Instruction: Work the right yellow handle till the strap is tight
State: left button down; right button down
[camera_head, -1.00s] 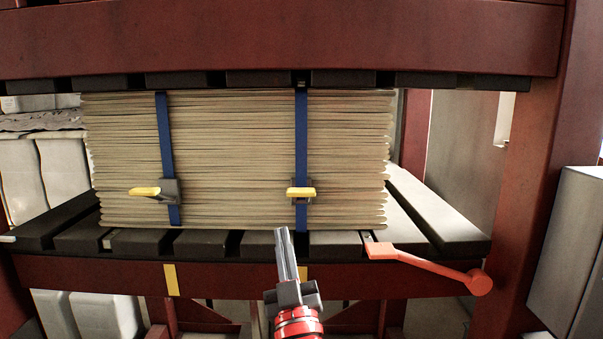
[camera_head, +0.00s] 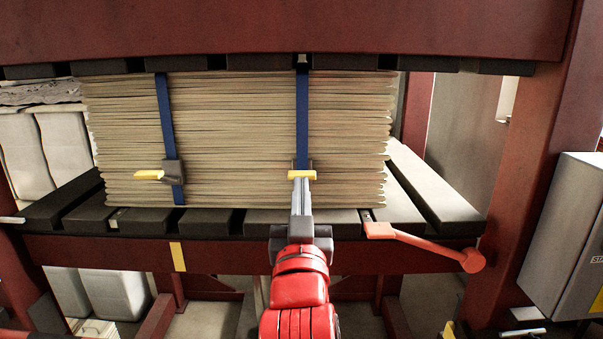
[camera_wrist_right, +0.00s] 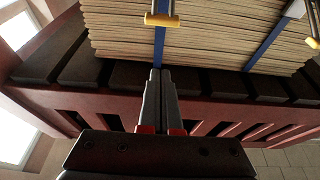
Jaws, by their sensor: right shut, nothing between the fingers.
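A stack of flat brown sheets (camera_head: 235,140) is bound by two upright blue straps. The right strap (camera_head: 302,115) runs down to a buckle with the right yellow handle (camera_head: 302,174), which also shows in the wrist view (camera_wrist_right: 161,19). My right gripper (camera_head: 301,182) is shut and empty, its fingertips just below and in front of this handle in the head view. In the wrist view the fingertips (camera_wrist_right: 160,73) appear apart from the handle. The left strap (camera_head: 165,120) has its own yellow handle (camera_head: 149,175). The fingers partly hide the right buckle. My left gripper is not in view.
The stack rests on dark slats (camera_head: 205,222) in a red press frame (camera_head: 110,252), under a red upper beam (camera_head: 290,30). An orange lever (camera_head: 425,243) sticks out to the right of my gripper. A grey box (camera_head: 565,235) stands at far right.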

aim_at(302, 174)
jog(key=w+p, duration=0.2)
jog(key=w, duration=0.1)
jog(key=w+p, duration=0.6)
jog(key=shift+w+f, duration=0.2)
jog(key=shift+f, duration=0.2)
dwell(0.4)
